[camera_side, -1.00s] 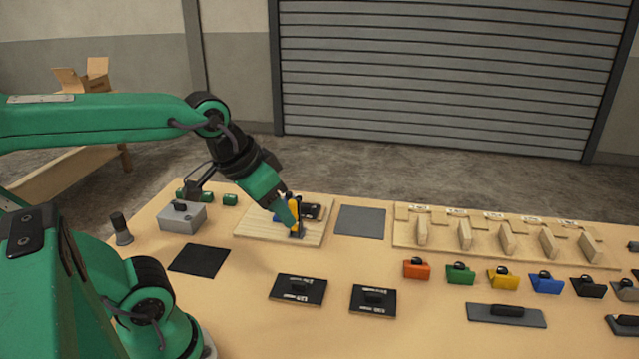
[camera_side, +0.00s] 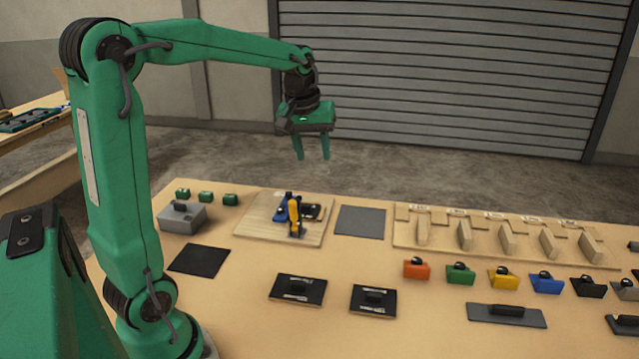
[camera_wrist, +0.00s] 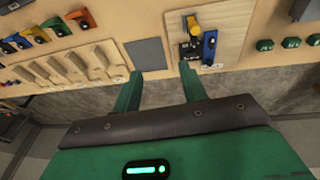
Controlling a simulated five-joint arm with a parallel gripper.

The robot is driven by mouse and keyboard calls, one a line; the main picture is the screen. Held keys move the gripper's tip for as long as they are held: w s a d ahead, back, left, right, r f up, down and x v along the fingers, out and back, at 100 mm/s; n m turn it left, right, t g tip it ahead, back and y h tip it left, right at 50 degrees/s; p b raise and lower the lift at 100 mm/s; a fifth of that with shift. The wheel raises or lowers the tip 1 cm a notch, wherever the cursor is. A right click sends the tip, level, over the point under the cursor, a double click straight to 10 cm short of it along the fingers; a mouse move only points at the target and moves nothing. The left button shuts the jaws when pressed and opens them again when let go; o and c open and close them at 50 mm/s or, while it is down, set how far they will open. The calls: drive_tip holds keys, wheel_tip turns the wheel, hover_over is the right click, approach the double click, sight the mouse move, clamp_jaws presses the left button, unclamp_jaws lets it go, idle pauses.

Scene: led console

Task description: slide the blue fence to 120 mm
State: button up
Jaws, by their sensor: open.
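The blue fence (camera_wrist: 209,47) stands on a wooden board (camera_wrist: 236,22) in the wrist view, beside a yellow piece (camera_wrist: 193,24) and dark parts. In the side view the blue fence (camera_side: 281,212) is partly hidden behind the yellow piece (camera_side: 294,213). I cannot read any scale or its position in millimetres. My gripper (camera_side: 312,157) is raised well above the table, pointing down, with its two fingers apart and nothing between them. In the wrist view my gripper (camera_wrist: 160,82) is also empty and clear of the board.
A grey mat (camera_side: 361,222) lies right of the board, and a wooden rack (camera_side: 500,240) with upright dividers stands further right. Several coloured handled blocks (camera_side: 503,278) line its front. A grey box (camera_side: 181,217) and small green blocks (camera_side: 205,197) are at the left.

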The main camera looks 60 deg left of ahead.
drive_tip(key=w+a+f+n+g, duration=0.1)
drive_tip(key=w+a+f+n, duration=0.15)
drive_tip(key=a, duration=0.35)
drive_tip(key=w+a+f+n+g, duration=0.1)
drive_tip(key=w+a+f+n, duration=0.1)
drive_tip(key=w+a+f, duration=0.3)
drive_tip(key=n+h, duration=0.1)
drive_tip(key=n, duration=0.3)
hover_over(288, 193)
drive_tip(key=shift+g, duration=0.3)
wheel_tip(288, 193, down, 8)
drive_tip(key=shift+w+f, duration=0.1)
drive_tip(key=shift+f, duration=3.85)
drive_tip(key=shift+c, duration=0.2)
clamp_jaws()
drive_tip(key=shift+a, duration=0.1)
